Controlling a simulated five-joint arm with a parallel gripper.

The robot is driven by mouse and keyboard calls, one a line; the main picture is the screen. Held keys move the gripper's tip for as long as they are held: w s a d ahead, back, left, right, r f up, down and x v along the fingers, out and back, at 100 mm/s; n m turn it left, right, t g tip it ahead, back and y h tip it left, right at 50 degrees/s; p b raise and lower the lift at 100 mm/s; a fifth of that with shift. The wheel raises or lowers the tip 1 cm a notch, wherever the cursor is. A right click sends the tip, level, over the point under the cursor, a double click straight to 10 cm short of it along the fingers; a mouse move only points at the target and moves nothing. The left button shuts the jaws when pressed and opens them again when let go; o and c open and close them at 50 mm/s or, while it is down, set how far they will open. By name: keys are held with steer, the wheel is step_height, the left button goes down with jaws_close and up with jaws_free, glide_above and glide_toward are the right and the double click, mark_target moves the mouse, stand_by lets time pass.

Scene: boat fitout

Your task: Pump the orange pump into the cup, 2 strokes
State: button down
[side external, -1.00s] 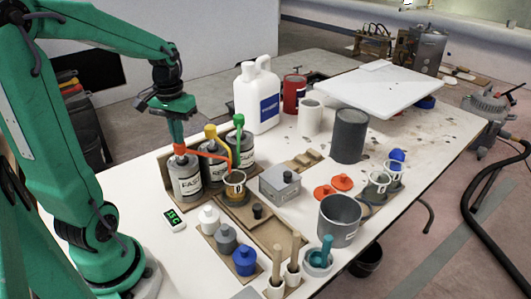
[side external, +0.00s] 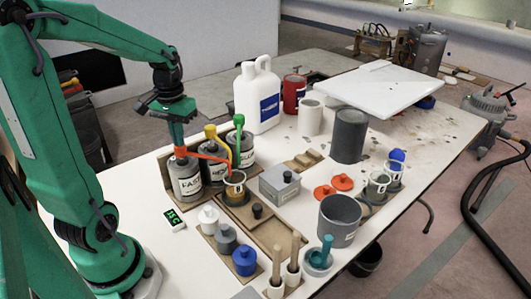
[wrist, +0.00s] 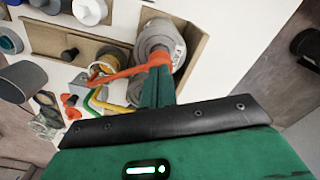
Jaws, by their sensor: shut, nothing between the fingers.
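The orange pump (side external: 205,155) has its head on top of a grey can labelled "FAST" (side external: 186,183), and its spout reaches right over the cup (side external: 235,181). The cup is clear, with amber contents, and stands in a tan base. My gripper (side external: 178,138) is shut and empty, pointing down on the orange pump head. In the wrist view the gripper's green tip (wrist: 157,92) meets the orange pump head (wrist: 158,59); the exact contact is hidden. The spout's end and the cup also show there (wrist: 106,62).
Cans with a yellow pump (side external: 211,131) and a green pump (side external: 239,120) stand close to the right. A white jug (side external: 257,98) is behind. A grey box (side external: 280,184), small lidded jars (side external: 245,261) and a thermometer display (side external: 174,219) surround the work area.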

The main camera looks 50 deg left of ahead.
steer(key=shift+r, duration=1.75)
steer(key=shift+f, duration=2.05)
steer(key=shift+r, duration=2.05)
steer(key=shift+r, duration=0.15)
steer(key=shift+r, duration=1.4)
